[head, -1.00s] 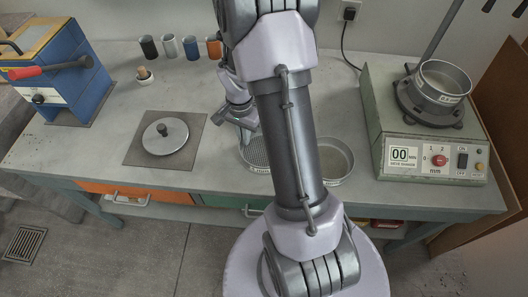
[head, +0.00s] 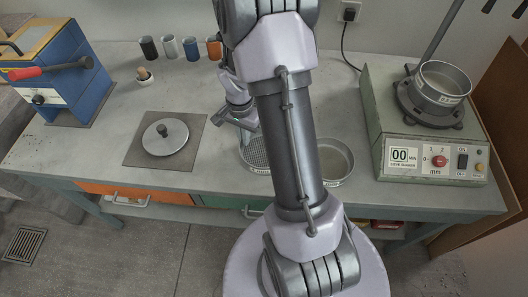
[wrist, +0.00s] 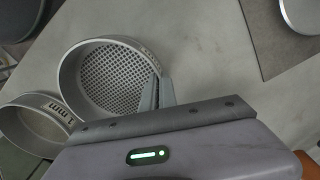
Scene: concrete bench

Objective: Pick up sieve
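A round metal sieve with a coarse perforated bottom (head: 254,154) sits near the bench's front edge, partly hidden behind my arm. It shows large in the wrist view (wrist: 103,78). A second round sieve (head: 336,161) with a finer-looking bottom stands to its right, and its labelled side shows at lower left in the wrist view (wrist: 40,120). My gripper (wrist: 158,80) is at the coarse sieve's right rim, its two narrow fingertips close together, one inside the wall and one outside. Whether they press on the rim is unclear. In the head view, my arm mostly hides the fingers.
A shaker machine (head: 428,130) with another round sieve (head: 444,82) on top stands at right. A knobbed round lid (head: 165,137) lies on a dark square mat (head: 186,158). Several cups (head: 191,48) line the back. A blue press (head: 65,75) stands at left.

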